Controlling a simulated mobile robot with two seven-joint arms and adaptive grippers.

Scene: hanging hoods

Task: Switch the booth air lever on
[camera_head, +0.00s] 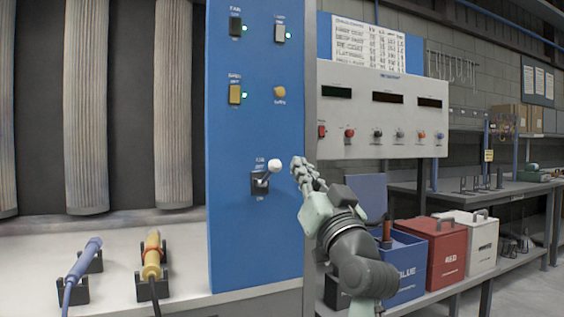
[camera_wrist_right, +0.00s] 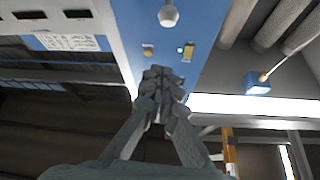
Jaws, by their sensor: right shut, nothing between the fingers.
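The lever has a black base (camera_head: 259,184) and a short stem with a white ball knob (camera_head: 274,166). It is mounted low on the blue panel (camera_head: 238,130), with its knob up and right of the base. Its small labels are too blurred to read. The knob also shows at the top of the right wrist view (camera_wrist_right: 168,14). My right gripper (camera_head: 297,163) is shut and empty. Its fingertips are just right of the knob in the head view, with a small gap. The right wrist view shows the closed fingers (camera_wrist_right: 160,76) apart from the knob. My left gripper is out of view.
A grey control box (camera_head: 385,150) is to the right. Two spray tools (camera_head: 152,258) rest on the ledge at left. Blue, red and white bins (camera_head: 446,250) stand at right.

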